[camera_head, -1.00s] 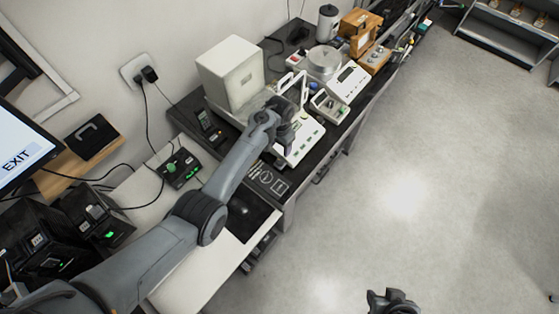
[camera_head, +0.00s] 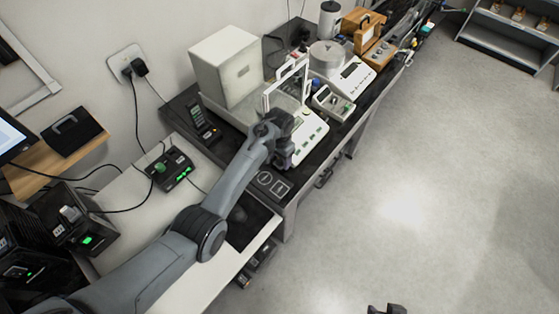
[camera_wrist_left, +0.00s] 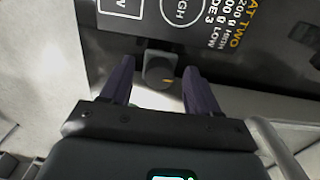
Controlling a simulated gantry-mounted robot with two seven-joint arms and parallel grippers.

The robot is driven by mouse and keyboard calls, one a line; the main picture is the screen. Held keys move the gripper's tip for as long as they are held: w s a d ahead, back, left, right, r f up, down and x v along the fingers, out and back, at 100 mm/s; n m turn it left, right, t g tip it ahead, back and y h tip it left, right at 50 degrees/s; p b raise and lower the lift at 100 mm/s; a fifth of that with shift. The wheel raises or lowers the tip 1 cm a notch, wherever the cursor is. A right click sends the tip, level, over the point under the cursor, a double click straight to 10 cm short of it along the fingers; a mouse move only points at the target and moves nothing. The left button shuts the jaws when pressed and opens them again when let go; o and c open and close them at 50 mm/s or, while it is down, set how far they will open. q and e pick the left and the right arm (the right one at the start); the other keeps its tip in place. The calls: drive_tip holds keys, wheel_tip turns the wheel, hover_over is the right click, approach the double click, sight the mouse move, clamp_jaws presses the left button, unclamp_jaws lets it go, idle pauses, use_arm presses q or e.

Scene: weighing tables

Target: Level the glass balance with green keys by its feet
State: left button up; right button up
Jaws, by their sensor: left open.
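The glass balance with green keys (camera_head: 311,138) stands on the dark bench, with a white body and a clear, white-framed shield. My left gripper (camera_head: 284,150) is at its near left corner in the head view, and the arm hides part of that corner. In the left wrist view the two dark fingers (camera_wrist_left: 160,88) are open. A grey knob with an orange mark (camera_wrist_left: 158,69) lies between and just beyond them, with gaps to both sides; it looks like a foot of the balance. My right gripper (camera_head: 387,310) is barely in view at the bottom edge.
A large white box (camera_head: 226,62) stands behind the balance. A phone handset (camera_head: 205,125) is to its left, and a small grey device (camera_head: 332,101) sits close on its right. Another scale (camera_head: 350,76) stands farther right. A printed placard (camera_wrist_left: 215,25) lies by the knob.

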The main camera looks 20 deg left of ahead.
use_arm(q)
drive_tip(key=c, duration=1)
drive_tip(key=shift+r+n+p, duration=0.25)
drive_tip(key=shift+n+p, duration=0.45)
drive_tip(key=shift+p, duration=0.45)
drive_tip(key=shift+c, duration=0.2)
drive_tip(key=shift+d+f+n+p, duration=0.1)
drive_tip(key=shift+f+n+p, duration=0.2)
drive_tip(key=shift+n, duration=0.4)
drive_tip(key=o, duration=1)
drive_tip(key=shift+o, duration=0.2)
drive_tip(key=shift+r, duration=0.1)
